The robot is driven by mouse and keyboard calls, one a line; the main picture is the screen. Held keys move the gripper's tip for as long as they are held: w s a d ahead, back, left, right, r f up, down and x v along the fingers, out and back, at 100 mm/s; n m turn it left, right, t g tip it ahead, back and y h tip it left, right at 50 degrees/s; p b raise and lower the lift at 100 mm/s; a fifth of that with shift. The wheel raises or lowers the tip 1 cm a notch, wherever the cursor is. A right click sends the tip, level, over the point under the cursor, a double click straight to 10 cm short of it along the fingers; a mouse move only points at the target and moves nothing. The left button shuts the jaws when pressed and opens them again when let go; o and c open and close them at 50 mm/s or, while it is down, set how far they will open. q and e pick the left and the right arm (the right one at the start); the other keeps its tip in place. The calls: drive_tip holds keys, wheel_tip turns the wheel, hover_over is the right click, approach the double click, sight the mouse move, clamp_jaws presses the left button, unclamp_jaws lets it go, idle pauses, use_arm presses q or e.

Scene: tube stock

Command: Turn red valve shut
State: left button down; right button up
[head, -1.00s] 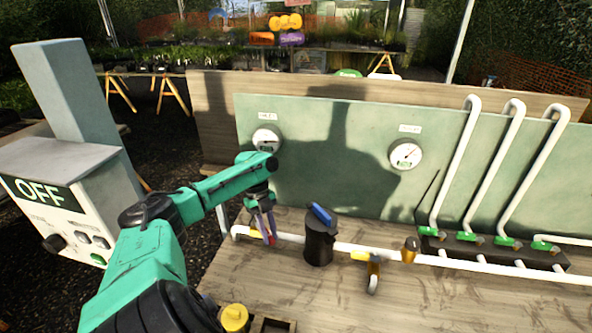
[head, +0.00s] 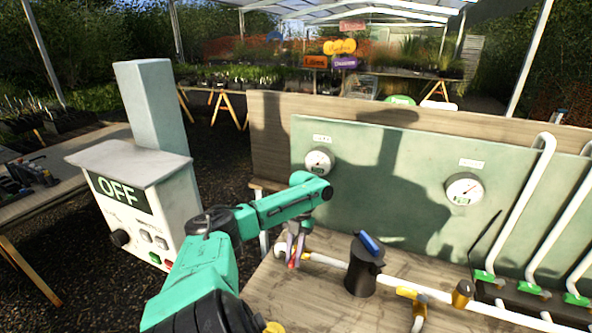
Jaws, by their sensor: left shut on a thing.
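The red valve (head: 291,264) shows only as a small strip of red at the left end of the white pipe (head: 330,263). My left gripper (head: 297,257) reaches down over it, shut on its handle. The fingers hide most of the valve, so I cannot tell the handle's angle. My right gripper is out of view.
A black canister with a blue handle (head: 364,268) stands close right of the gripper. Gauges (head: 319,161) and (head: 464,189) are on the green panel (head: 400,180) behind. A control box reading OFF (head: 135,190) stands at left. Green-handled valves (head: 528,288) are at right.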

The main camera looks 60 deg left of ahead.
use_arm(q)
drive_tip(key=shift+s+a+m, duration=0.1)
drive_tip(key=shift+a+m, duration=0.05)
drive_tip(key=shift+m, duration=0.15)
drive_tip(key=c, duration=0.8)
unclamp_jaws()
drive_tip(key=shift+o, duration=0.2)
drive_tip(key=shift+r, duration=0.25)
drive_tip(key=v, duration=0.6)
drive_tip(key=shift+r, duration=0.2)
drive_tip(key=p+v, duration=0.5)
drive_tip(key=v, duration=0.2)
drive_tip(key=shift+w+r, duration=0.25)
drive_tip(key=shift+r, duration=0.05)
